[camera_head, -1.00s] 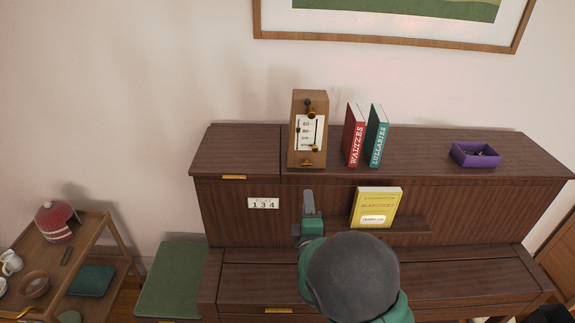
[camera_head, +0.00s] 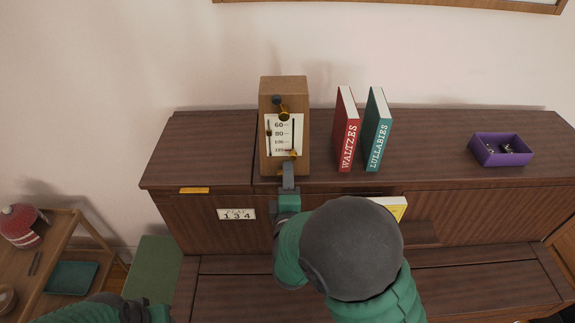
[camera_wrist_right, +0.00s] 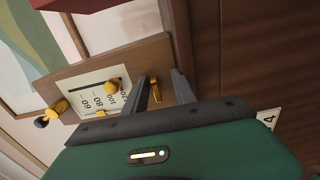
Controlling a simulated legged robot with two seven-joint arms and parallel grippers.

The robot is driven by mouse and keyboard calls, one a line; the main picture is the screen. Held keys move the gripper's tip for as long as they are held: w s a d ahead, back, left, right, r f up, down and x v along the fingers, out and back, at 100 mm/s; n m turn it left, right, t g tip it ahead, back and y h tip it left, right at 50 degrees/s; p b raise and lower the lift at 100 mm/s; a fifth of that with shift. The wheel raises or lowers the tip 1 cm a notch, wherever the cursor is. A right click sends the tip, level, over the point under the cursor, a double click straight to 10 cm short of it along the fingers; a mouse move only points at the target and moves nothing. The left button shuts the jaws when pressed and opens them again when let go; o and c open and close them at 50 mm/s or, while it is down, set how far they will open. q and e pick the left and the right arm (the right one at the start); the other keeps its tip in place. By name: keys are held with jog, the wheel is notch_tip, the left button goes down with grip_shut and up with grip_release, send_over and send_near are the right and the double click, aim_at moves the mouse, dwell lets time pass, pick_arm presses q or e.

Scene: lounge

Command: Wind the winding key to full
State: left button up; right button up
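A wooden metronome (camera_head: 268,95) with a white scale plate (camera_head: 271,140) stands upright on the piano top. The brass winding key (camera_wrist_right: 156,92) is low on its front and shows in the right wrist view; in the head view my gripper largely hides it. My right gripper (camera_head: 289,175) is at the metronome's lower front. In the wrist view its two fingers (camera_wrist_right: 163,85) are apart, with the key appearing between them and a gap to the right finger. Whether a finger touches the key I cannot tell.
A red book (camera_head: 346,130) and a teal book (camera_head: 377,130) stand right of the metronome. A purple box (camera_head: 501,150) with small items is farther right. A yellow book (camera_head: 398,206) is partly hidden behind my right arm. A number plate (camera_head: 236,214) is on the piano front.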

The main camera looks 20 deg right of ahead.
jog(key=shift+s+d+r, duration=0.1)
jog(key=shift+s+d, duration=0.05)
jog(key=shift+d, duration=0.4)
jog(key=shift+s+r, duration=0.15)
jog(key=shift+s, duration=0.1)
jog(key=a, duration=0.3)
jog(key=shift+w+a+r, duration=0.1)
jog(key=shift+w+a, duration=0.05)
jog(key=shift+a, duration=0.15)
grip_shut()
pick_arm(q)
jog(key=shift+s+a, duration=0.4)
jog(key=shift+a, duration=0.25)
pick_arm(e)
jog(key=shift+d, duration=0.8)
pick_arm(q)
jog(key=shift+a, duration=0.1)
pick_arm(e)
jog(key=shift+a, duration=0.1)
